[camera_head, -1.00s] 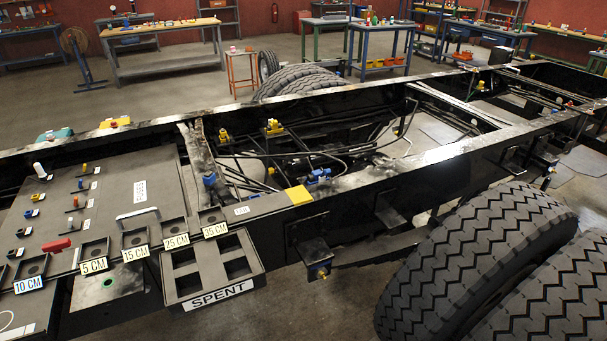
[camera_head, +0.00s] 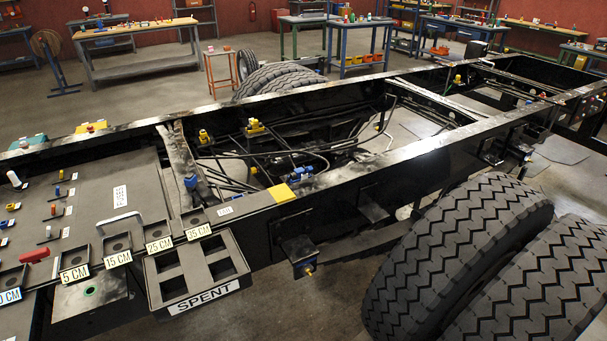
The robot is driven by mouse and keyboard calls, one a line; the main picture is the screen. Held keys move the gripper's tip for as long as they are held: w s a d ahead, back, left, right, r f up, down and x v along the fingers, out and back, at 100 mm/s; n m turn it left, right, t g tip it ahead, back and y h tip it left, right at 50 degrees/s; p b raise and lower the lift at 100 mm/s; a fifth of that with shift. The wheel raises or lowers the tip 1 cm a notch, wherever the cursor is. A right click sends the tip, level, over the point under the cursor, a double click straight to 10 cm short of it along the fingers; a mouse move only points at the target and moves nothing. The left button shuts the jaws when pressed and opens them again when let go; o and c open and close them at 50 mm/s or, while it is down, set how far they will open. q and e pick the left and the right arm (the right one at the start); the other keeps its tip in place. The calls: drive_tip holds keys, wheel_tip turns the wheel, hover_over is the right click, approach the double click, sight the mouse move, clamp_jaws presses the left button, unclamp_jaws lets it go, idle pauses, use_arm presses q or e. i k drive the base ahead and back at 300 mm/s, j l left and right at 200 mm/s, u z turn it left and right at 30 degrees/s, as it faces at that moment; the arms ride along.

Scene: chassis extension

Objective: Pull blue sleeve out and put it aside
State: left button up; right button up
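A blue fitting (camera_head: 302,172) sits among black hoses inside the chassis frame. Another blue part (camera_head: 190,183) stands upright near the end of the grey panel, beside a metal bracket. I cannot tell which of them is the blue sleeve, and their lower parts are hidden. Neither of my grippers is in view.
A black SPENT tray (camera_head: 222,246) with several empty-looking compartments hangs on the near side. Holders labelled in centimetres line the panel (camera_head: 108,183), with a red handle (camera_head: 35,256) at left. The frame rail (camera_head: 340,178) and large tires (camera_head: 455,255) stand at right.

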sight(297, 175)
drive_tip(key=i+j+z, duration=0.15)
drive_tip(key=z, duration=0.35)
drive_tip(key=i+j+z, duration=0.25)
drive_tip(key=z, duration=0.2)
drive_tip(key=i+j+z, duration=0.1)
drive_tip(key=j+z, duration=0.2)
drive_tip(key=z, duration=0.2)
